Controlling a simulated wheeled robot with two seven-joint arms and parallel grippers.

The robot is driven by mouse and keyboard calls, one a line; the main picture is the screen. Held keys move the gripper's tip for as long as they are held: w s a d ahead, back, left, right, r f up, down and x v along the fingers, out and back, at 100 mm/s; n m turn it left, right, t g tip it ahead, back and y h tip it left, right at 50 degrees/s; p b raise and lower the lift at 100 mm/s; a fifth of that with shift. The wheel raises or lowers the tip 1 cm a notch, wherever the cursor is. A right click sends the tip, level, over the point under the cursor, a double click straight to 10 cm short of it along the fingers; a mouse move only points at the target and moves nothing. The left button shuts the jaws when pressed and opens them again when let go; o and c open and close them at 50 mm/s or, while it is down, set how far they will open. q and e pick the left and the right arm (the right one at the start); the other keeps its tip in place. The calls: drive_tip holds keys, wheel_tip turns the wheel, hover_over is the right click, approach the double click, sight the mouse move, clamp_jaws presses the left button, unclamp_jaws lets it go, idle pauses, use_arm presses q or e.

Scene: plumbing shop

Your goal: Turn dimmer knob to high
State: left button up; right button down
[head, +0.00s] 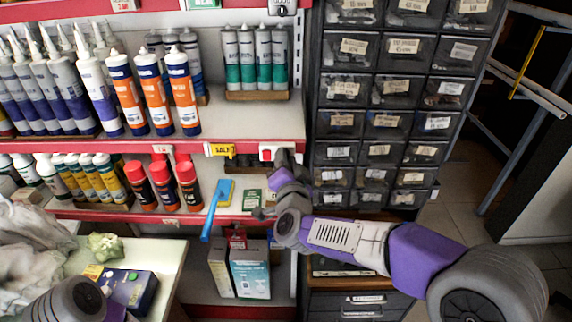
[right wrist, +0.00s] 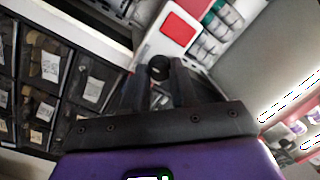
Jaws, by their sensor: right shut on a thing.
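A white dimmer plate with a red square (right wrist: 181,27) is fixed at the shelf's front edge, and part of it shows in the head view (head: 267,152). Its black round knob (right wrist: 159,66) sits between the fingertips of my right gripper (right wrist: 158,78) in the right wrist view. The right gripper is shut on the knob. In the head view my right gripper (head: 286,164) hides the knob. The knob's setting cannot be read. My left gripper is out of view; only part of my left arm shows at the lower left.
Red-edged shelves (head: 245,148) hold several cartridges and red-capped bottles (head: 163,186). A blue brush (head: 216,207) hangs left of my right gripper. A drawer cabinet (head: 318,120) stands close on the right. A table (head: 168,255) with a cloth and a dark box is at lower left.

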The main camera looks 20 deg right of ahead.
idle(0.3)
drive_tip(key=c, duration=1.2)
unclamp_jaws()
drive_tip(key=shift+o, duration=0.2)
drive_tip(key=s+a+p, duration=0.1)
drive_tip(key=s, duration=0.6)
drive_tip(key=shift+s, duration=0.25)
drive_tip(key=shift+a, duration=0.1)
wheel_tip(320, 180, down, 27)
drive_tip(key=a+n+g+y+p, duration=0.2)
drive_tip(key=n+g+y+p, duration=0.15)
drive_tip(key=n+g, duration=0.35)
drive_tip(key=s+a+f+n+g+y+p, duration=0.1)
drive_tip(key=s+a+f+g+y, duration=0.2)
drive_tip(key=s+f+g, duration=0.7)
drive_tip(key=s+f, duration=0.8)
drive_tip(key=s, duration=0.2)
drive_tip(key=shift+s, duration=0.35)
